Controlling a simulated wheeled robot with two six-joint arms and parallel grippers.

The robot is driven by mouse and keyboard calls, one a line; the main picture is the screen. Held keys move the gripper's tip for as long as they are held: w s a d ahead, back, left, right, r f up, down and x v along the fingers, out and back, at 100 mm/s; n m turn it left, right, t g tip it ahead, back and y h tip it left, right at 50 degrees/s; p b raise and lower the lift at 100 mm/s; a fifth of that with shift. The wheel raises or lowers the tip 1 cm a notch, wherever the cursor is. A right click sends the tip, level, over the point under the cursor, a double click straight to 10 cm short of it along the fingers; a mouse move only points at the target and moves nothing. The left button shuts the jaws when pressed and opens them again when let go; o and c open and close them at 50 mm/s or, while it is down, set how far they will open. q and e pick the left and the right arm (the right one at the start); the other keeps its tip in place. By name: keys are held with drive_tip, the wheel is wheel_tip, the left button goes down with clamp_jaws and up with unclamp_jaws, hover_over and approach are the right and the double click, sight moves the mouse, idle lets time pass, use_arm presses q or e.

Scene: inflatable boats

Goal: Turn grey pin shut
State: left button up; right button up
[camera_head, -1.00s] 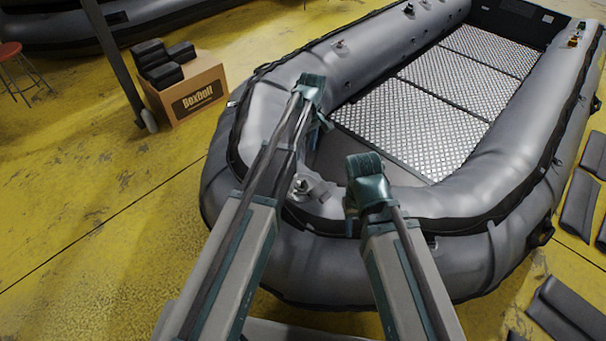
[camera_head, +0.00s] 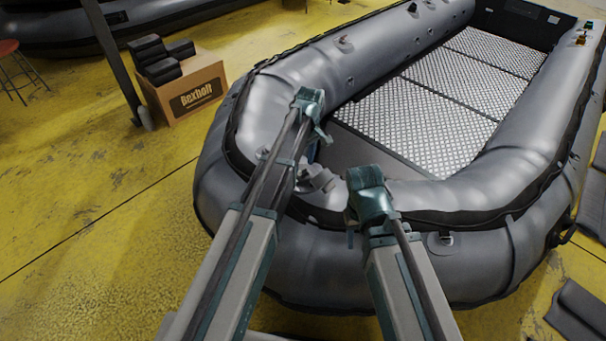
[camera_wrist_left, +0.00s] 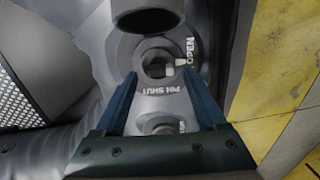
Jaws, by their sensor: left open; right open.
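In the left wrist view a round grey valve (camera_wrist_left: 123,48) is set in the boat skin, with a grey pin (camera_wrist_left: 154,66) in its dark centre. White lettering reads OPEN at its right and PIN SHUT below. Two small pale marks sit by the pin, towards OPEN. My left gripper (camera_wrist_left: 164,82) is open, its blue fingers apart on either side of the lower valve; contact cannot be told. In the head view my left gripper (camera_head: 318,125) is over the boat's bow, and my right gripper (camera_head: 358,208) is at the bow, right of it, its fingers partly hidden.
The grey inflatable boat (camera_head: 262,108) fills the centre and right. A grey fitting (camera_head: 318,179) lies on its bow between my arms. A cardboard box (camera_head: 188,95) with black seats stands left, beside a dark post (camera_head: 112,55).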

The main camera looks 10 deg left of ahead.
use_arm(q)
drive_tip(key=shift+f+b, duration=0.5)
drive_tip(key=shift+f, duration=0.4)
clamp_jaws()
